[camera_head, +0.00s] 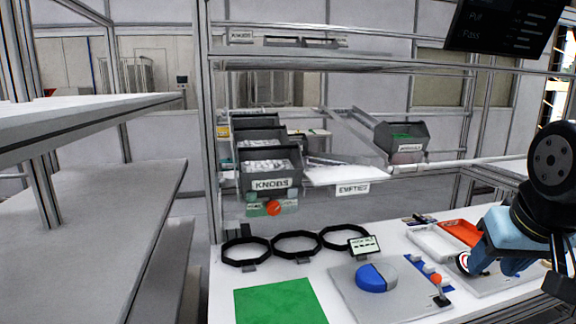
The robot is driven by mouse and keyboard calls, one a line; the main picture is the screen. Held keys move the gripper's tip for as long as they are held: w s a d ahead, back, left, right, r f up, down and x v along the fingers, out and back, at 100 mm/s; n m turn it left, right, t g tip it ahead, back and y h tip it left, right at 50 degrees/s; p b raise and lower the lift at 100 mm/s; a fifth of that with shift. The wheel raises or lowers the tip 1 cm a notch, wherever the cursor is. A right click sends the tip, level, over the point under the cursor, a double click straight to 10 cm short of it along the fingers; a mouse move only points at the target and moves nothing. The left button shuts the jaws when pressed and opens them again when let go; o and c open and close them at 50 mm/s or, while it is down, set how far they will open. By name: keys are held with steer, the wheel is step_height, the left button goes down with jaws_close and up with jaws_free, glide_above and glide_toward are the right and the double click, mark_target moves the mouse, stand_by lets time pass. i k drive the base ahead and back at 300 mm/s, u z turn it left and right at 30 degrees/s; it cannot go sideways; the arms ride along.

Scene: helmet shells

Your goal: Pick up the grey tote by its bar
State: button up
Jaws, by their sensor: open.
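Several dark grey totes stand on the rack. The front-left grey tote (270,177) carries a KNOBS label and holds pale parts; two similar totes stand behind it. I cannot make out a bar on any tote. My arm, black and blue, shows at the right edge, low over the table and well apart from the totes. I cannot make out my gripper's fingers.
An EMPTIES shelf (345,175) is clear. Rack posts stand left of the totes.

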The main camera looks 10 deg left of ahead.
mark_target(268, 166)
steer(key=u, duration=0.25)
steer(key=i, duration=0.85)
steer(key=u, duration=0.55)
